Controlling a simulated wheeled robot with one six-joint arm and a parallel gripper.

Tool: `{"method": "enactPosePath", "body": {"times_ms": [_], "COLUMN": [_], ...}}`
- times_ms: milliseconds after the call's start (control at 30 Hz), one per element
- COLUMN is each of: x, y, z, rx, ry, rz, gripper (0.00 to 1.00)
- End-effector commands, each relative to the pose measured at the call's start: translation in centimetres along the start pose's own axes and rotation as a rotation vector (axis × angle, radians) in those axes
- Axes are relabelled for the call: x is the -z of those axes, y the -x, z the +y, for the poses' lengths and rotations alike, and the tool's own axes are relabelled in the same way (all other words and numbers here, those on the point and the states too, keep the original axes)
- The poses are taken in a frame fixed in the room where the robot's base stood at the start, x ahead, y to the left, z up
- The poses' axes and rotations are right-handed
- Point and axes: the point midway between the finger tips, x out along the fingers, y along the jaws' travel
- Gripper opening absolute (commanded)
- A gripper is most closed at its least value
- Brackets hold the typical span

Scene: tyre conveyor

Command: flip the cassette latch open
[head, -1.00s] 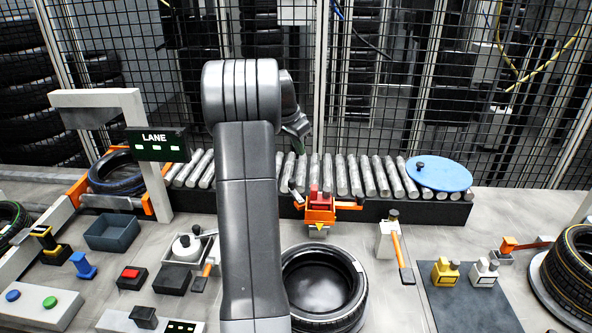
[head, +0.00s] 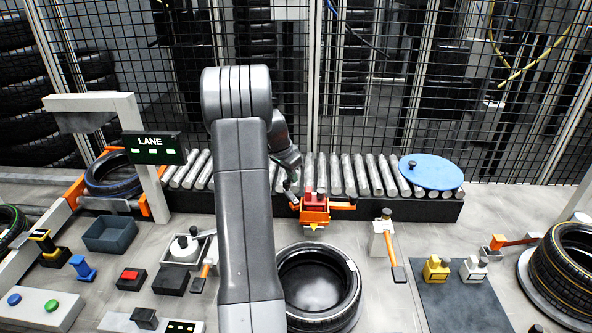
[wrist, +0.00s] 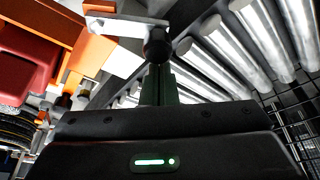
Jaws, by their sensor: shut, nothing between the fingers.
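The orange cassette (head: 315,216) with a red block (head: 309,198) on it sits at the front edge of the roller conveyor. An orange arm sticks out from its right side. In the wrist view, the cassette's orange body (wrist: 45,25) and red block (wrist: 22,75) fill the left. A pale latch plate (wrist: 125,25) on an orange mount ends in a dark round knob (wrist: 157,46). My gripper (wrist: 159,72) is shut and empty, its fingertips right at the knob; I cannot tell whether they touch. In the head view, my gripper (head: 291,188) is low at the cassette's left side, partly hidden by my arm.
The rollers (head: 350,175) run behind the cassette, with a blue disc (head: 432,172) at their right end. A tyre (head: 318,287) lies in front. A post with an orange handle (head: 390,245) stands to the right. A wire fence closes the back.

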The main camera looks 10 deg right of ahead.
Motion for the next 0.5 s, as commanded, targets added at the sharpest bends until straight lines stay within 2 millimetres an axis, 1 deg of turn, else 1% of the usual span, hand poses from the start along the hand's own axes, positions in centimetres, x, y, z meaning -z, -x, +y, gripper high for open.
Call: {"method": "enactPosePath", "body": {"times_ms": [500], "x": [-0.24], "y": [0.04], "z": [-0.12], "rx": [0.01], "ry": [0.024], "rz": [0.0], "gripper": [0.0]}}
